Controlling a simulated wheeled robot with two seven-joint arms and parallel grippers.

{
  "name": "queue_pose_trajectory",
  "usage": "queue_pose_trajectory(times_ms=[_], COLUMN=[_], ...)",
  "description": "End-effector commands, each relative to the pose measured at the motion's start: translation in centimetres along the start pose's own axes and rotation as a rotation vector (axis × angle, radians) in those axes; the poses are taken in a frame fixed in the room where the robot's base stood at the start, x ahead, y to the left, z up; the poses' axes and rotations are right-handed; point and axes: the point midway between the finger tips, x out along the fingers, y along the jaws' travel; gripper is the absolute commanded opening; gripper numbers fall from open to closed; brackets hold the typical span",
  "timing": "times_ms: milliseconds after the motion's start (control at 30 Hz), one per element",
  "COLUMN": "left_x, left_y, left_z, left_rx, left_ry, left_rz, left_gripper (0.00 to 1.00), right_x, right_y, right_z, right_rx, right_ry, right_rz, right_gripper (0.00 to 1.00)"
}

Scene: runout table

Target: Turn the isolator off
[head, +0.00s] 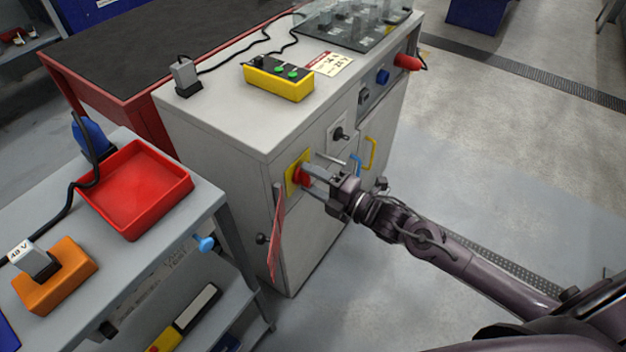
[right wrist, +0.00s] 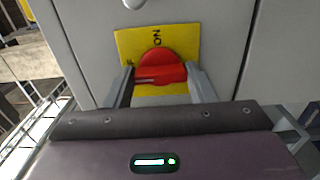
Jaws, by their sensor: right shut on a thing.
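The isolator is a red rotary handle (head: 302,175) on a yellow plate (head: 291,180), on the front of the grey cabinet (head: 222,127). In the right wrist view the red handle (right wrist: 160,68) sits on the yellow plate (right wrist: 128,44), and the letters "ON" show above the handle. My right gripper (head: 312,178) reaches in from the right and is shut on the handle. In the right wrist view its two fingers (right wrist: 160,80) lie on either side of the handle's grip. My left gripper is not in view.
A red tag (head: 277,232) hangs below the isolator. A black key switch (head: 339,134), a yellow hook (head: 370,153) and a blue hook (head: 355,164) are close by on the cabinet front. A red tray (head: 135,190) is on the left bench. Floor right of the cabinet is clear.

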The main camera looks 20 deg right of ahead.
Motion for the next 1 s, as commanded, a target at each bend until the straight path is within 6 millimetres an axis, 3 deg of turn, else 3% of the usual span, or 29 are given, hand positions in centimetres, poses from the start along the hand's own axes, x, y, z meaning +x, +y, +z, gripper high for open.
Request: queue_pose_trajectory(times_ms=[267,300,433,767,1000], left_x=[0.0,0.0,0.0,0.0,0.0], left_y=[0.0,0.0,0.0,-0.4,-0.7], left_z=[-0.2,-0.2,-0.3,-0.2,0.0], left_rx=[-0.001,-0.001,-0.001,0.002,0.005], left_ry=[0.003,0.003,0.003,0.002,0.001], left_rz=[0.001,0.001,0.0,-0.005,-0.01], left_gripper=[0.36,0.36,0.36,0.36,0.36], right_x=[0.0,0.0,0.0,-0.3,-3.6], right_y=[-0.1,-0.1,0.0,-0.1,-0.2], right_z=[-0.1,-0.1,-0.1,0.0,-0.1], right_rx=[0.001,0.001,0.002,0.002,0.002], right_ry=[0.002,0.001,0.001,0.0,0.001], right_rz=[-0.001,-0.001,-0.001,-0.002,-0.007], right_gripper=[0.27,0.54,0.71,0.72,0.72])
